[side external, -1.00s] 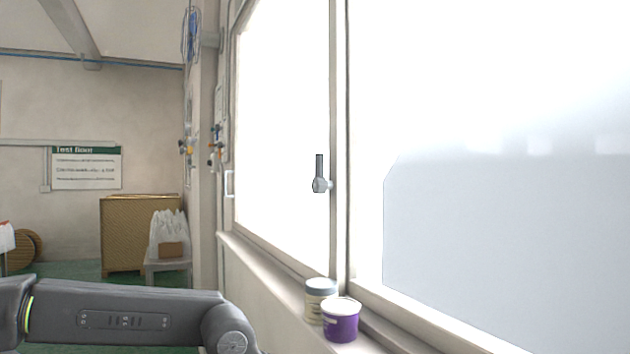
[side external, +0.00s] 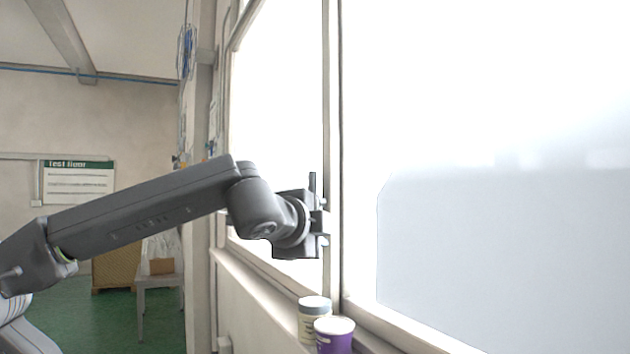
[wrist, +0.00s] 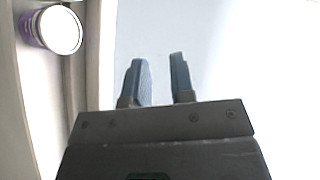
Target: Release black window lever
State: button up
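The lever does not show in the wrist view.
A purple tub (side external: 334,336) and a pale grey-lidded can (side external: 314,316) stand on the window sill below my gripper. The purple tub (wrist: 58,30) also shows at the top left of the wrist view. The window post (side external: 333,120) runs vertically beside my gripper.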

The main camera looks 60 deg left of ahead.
jog(key=r+y, duration=0.1)
jog(key=r, duration=0.2)
jog(key=a+r+y, duration=0.1)
jog(key=r, duration=0.2)
jog(key=a+r+t+y, duration=0.1)
jog(key=r, duration=0.2)
jog(key=shift+s+m, duration=0.2)
jog(key=shift+m, duration=0.1)
grip_shut()
jog(key=s+a+x, duration=0.2)
jog(key=x, duration=1)
jog(key=shift+w+a+r, duration=0.25)
jog(key=shift+w+a, duration=0.05)
jog(key=shift+a, duration=0.05)
